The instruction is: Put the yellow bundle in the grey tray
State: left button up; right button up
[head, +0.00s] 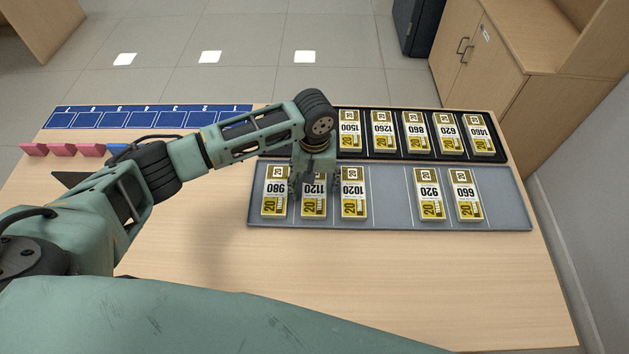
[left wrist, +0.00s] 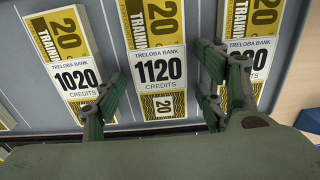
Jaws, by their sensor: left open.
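The grey tray (head: 393,196) lies on the counter and holds a row of yellow-and-white banknote bundles. From the left they read 980 (head: 274,204), 1120 (head: 313,209), 1020 (head: 353,191), then after an empty slot 920 (head: 429,193) and 660 (head: 466,194). My left gripper (head: 314,186) is open over the 1120 bundle. In the left wrist view its fingers stand either side of the 1120 bundle (left wrist: 158,70), with the 1020 bundle (left wrist: 75,77) and the 980 bundle to the sides. Whether the fingers touch it I cannot tell. My right gripper is not in view.
A black tray (head: 503,158) behind the grey one holds more bundles, marked 1500, 1260 (head: 382,132), 860, 620 and 1460. A blue numbered strip (head: 148,117) and pink blocks (head: 62,150) lie at the left. The counter (head: 400,275) in front of the trays is clear.

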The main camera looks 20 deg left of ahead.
aim_at(315, 185)
pick_arm(q)
notch_tip(315, 185, up, 12)
jog(key=shift+r, duration=0.15)
dwell(0.5)
dwell(0.4)
